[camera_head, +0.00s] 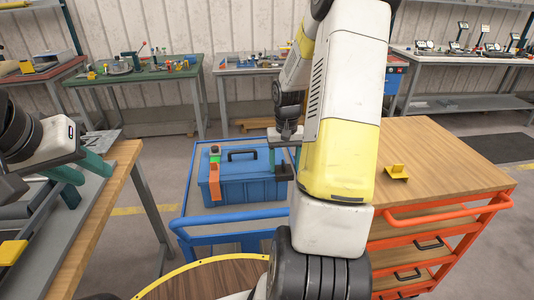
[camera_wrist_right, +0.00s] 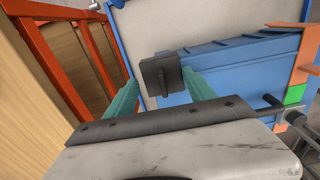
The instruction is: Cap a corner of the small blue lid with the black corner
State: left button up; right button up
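The small blue lid (camera_head: 228,170) tops a blue box with a black handle on the blue cart. The black corner (camera_head: 283,170) is at the lid's right end; in the right wrist view it is a dark square piece with a raised tab (camera_wrist_right: 160,75), beside the blue lid (camera_wrist_right: 235,70). I cannot tell whether it is seated on the lid's corner. My right gripper (camera_head: 284,150) is over it, its teal fingers (camera_wrist_right: 163,92) apart on either side of the piece, clear of the tab. My left gripper (camera_head: 82,180) is open and empty at the left bench.
An orange and green piece (camera_head: 214,178) hangs over the lid's left front. A yellow corner (camera_head: 397,172) lies on the wooden top of the orange cart (camera_head: 440,150) at right. The left bench (camera_head: 105,190) stands beside the blue cart (camera_head: 225,222). Benches with tools line the back wall.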

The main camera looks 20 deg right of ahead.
aim_at(283, 163)
jog(key=shift+a+f, duration=0.3)
jog(key=shift+a, duration=0.1)
jog(key=shift+w+r, duration=0.1)
jog(key=shift+r, duration=0.45)
jog(key=r, duration=0.7)
jog(key=shift+d, duration=0.25)
jog(key=shift+a+r, duration=0.2)
jog(key=shift+r, duration=0.25)
jog(key=s+a+r+n+t+y, duration=0.2)
jog(key=s+a+r+t, duration=0.4)
jog(key=s+a+r, duration=0.9)
jog(key=s+a+n, duration=0.1)
jog(key=s, duration=0.2)
jog(key=shift+a, duration=0.25)
